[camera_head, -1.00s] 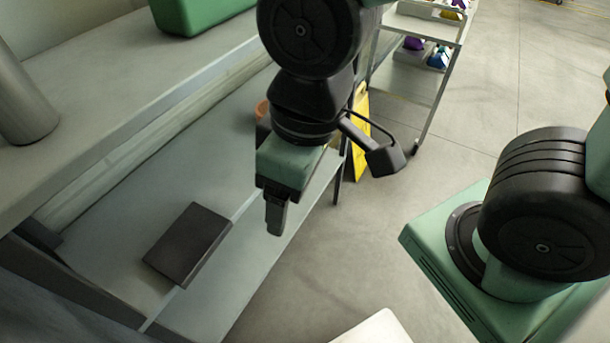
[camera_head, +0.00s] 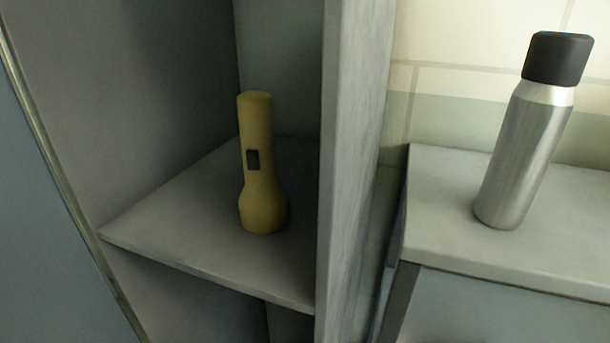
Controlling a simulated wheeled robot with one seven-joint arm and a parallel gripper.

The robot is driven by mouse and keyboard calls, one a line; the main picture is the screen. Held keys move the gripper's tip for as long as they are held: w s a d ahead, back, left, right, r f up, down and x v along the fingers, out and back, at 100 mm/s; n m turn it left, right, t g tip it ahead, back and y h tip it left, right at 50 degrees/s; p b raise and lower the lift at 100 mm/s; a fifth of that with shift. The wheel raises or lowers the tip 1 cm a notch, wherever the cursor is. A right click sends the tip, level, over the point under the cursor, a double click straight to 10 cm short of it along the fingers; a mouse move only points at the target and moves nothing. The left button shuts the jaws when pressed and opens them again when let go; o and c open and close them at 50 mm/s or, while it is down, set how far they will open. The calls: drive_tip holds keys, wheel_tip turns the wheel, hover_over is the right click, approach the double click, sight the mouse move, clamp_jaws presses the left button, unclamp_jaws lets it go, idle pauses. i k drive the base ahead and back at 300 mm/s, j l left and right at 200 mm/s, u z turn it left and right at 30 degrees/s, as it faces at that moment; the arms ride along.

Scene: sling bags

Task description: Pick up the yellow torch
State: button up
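The yellow torch (camera_head: 258,170) stands upright on its wider head on a grey shelf (camera_head: 180,240) inside a cabinet, left of the middle of the head view. A small dark switch shows on its side. Nothing touches it apart from the shelf. My gripper is not in this view.
The cabinet's side wall (camera_head: 350,170) rises just right of the torch, and another wall (camera_head: 120,90) stands to its left. A silver bottle (camera_head: 523,140) with a black cap stands on a grey counter (camera_head: 450,240) at the right. The shelf in front of the torch is clear.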

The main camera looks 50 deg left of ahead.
sight(263, 206)
drive_tip(key=u, duration=1.9)
